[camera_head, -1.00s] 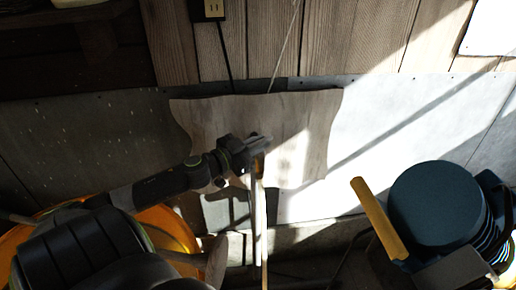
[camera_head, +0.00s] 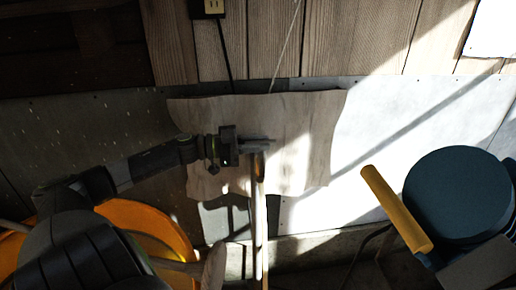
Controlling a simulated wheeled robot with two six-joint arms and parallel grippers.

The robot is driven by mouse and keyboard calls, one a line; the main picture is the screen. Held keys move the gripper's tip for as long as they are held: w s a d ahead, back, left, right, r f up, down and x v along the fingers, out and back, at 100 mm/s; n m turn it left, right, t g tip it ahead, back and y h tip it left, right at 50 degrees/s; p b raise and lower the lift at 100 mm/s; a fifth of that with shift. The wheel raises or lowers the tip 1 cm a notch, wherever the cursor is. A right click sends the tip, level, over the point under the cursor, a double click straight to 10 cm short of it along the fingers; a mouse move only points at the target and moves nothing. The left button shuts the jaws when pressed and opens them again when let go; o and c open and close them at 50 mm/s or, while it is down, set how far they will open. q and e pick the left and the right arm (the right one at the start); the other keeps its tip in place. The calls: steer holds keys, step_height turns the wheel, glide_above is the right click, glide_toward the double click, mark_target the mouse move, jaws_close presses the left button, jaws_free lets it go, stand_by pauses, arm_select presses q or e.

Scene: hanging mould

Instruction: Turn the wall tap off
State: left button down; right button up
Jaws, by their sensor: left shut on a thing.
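My left gripper (camera_head: 262,146) comes in from the left in front of a wavy-edged, pale hanging sheet (camera_head: 305,135). It is shut at the top of a thin, pale upright rod (camera_head: 258,205) with an amber upper part. The gripper hides the rod's top end, so how the jaws sit on it is hard to see. The rod runs down to the bottom edge of the picture. I cannot make out a wall tap clearly. My right gripper is not in view.
A dark blue round-topped object (camera_head: 457,200) stands at the right, with a yellow bar (camera_head: 396,208) beside it. A large orange round thing (camera_head: 150,228) lies at lower left, partly behind my arm. A socket (camera_head: 210,7) and a cord are on the plank wall above.

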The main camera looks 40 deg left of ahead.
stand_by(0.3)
arm_select(q)
steer(key=c, duration=1.4)
jaws_free()
steer(key=shift+w, duration=0.1)
steer(key=p+v, duration=0.3)
steer(key=v, duration=1.4)
steer(key=shift+a+p, duration=0.2)
steer(key=shift+p, duration=0.15)
